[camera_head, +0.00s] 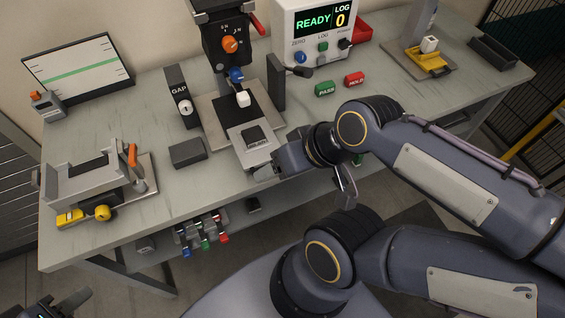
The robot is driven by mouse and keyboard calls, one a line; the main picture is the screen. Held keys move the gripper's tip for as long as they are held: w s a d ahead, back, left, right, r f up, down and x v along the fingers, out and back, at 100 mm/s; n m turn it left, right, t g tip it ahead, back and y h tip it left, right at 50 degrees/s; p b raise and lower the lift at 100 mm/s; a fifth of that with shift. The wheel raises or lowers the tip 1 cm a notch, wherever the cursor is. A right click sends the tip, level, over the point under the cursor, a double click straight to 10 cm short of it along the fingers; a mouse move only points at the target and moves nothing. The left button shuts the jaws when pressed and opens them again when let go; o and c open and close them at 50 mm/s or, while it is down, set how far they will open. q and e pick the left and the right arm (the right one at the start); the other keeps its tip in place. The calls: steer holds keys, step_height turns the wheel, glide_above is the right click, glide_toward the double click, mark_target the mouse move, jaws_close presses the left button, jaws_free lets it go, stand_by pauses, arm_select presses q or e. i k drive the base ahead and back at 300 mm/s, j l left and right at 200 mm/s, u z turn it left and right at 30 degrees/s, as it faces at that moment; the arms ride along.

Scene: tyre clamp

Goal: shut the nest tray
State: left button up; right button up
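The nest tray (243,134), a light grey slide with a dark square pocket, sticks out at the front of the clamp station toward the bench's near edge. A small white block (243,98) sits behind it, under the press head (226,40). My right gripper (267,173) is at the tray's front end, low beside its near edge. It seems to touch the tray, but its wrist hides part of the fingers, and I cannot tell the opening. My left gripper (55,302) is at the bottom left corner, partly cut off, away from the bench; its opening is unclear.
A dark block (188,152) lies left of the tray. The GAP post (181,96) and a dark upright (276,82) flank the station. A grey cradle (80,185) stands at left. PASS (325,89) and HOLD (355,79) blocks lie right, before the READY display (314,25).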

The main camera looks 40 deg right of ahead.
mark_target(252, 158)
steer(key=l+z, duration=0.1)
steer(key=z, duration=0.4)
steer(key=l+z, duration=0.15)
steer(key=z, duration=0.3)
steer(key=k+j+u, duration=0.15)
steer(key=k+u, duration=0.3)
